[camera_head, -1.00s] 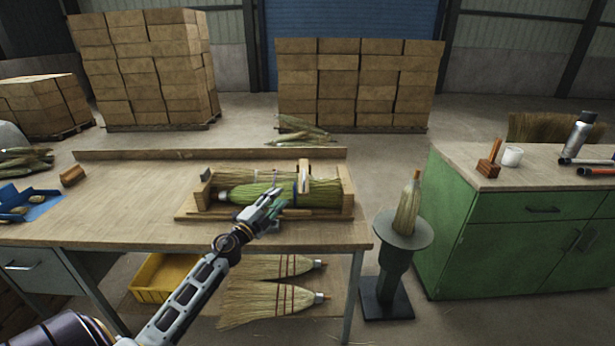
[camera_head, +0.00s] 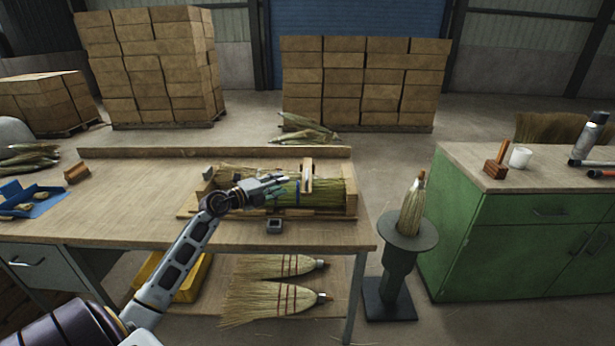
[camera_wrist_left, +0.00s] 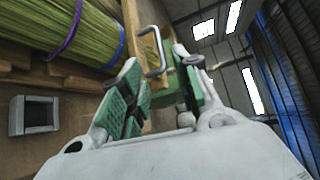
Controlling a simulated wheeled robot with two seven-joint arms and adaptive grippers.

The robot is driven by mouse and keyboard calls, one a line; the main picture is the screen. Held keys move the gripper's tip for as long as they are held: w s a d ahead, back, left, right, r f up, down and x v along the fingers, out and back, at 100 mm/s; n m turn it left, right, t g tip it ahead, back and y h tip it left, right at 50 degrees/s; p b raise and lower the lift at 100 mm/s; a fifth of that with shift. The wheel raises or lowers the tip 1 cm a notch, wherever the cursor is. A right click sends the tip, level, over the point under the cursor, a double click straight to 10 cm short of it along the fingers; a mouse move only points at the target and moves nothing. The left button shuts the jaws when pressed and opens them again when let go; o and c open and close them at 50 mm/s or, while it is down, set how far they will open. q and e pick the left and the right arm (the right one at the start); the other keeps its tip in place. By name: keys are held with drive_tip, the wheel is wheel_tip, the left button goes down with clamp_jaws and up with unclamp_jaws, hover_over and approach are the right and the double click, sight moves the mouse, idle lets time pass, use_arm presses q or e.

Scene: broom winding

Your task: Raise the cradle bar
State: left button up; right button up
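The wooden cradle (camera_head: 350,200) lies on the workbench and holds a green broom-corn bundle (camera_head: 328,192) with a blue band. The pale cradle bar (camera_head: 307,174) stands across the bundle, right of its middle. In the left wrist view, the wooden bar (camera_wrist_left: 138,35) carries a bent metal handle (camera_wrist_left: 160,62). My left gripper (camera_head: 288,184) is over the bundle, just left of the bar. In its wrist view, the green-padded fingers (camera_wrist_left: 158,78) are apart, with the handle showing between their tips; contact is not clear. My right gripper is out of view.
A small grey box (camera_head: 274,226) sits in front of the cradle. A stand (camera_head: 410,232) with an upright broom is right of the bench, near a green cabinet (camera_head: 500,240). Brooms (camera_head: 270,298) lie below. The bench's left middle (camera_head: 130,205) is bare.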

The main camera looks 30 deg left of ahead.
sight(307, 173)
use_arm(q)
drive_tip(key=shift+w, duration=0.15)
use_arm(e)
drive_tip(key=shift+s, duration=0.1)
use_arm(q)
drive_tip(key=shift+b+x, duration=0.4)
drive_tip(key=shift+x, duration=6)
drive_tip(key=shift+w+d+f, duration=0.1)
drive_tip(key=shift+w, duration=0.25)
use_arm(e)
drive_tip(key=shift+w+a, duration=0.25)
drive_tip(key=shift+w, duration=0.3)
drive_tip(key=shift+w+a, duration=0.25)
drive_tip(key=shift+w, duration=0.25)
use_arm(q)
drive_tip(key=shift+c, duration=0.4)
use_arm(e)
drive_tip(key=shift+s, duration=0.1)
use_arm(q)
clamp_jaws()
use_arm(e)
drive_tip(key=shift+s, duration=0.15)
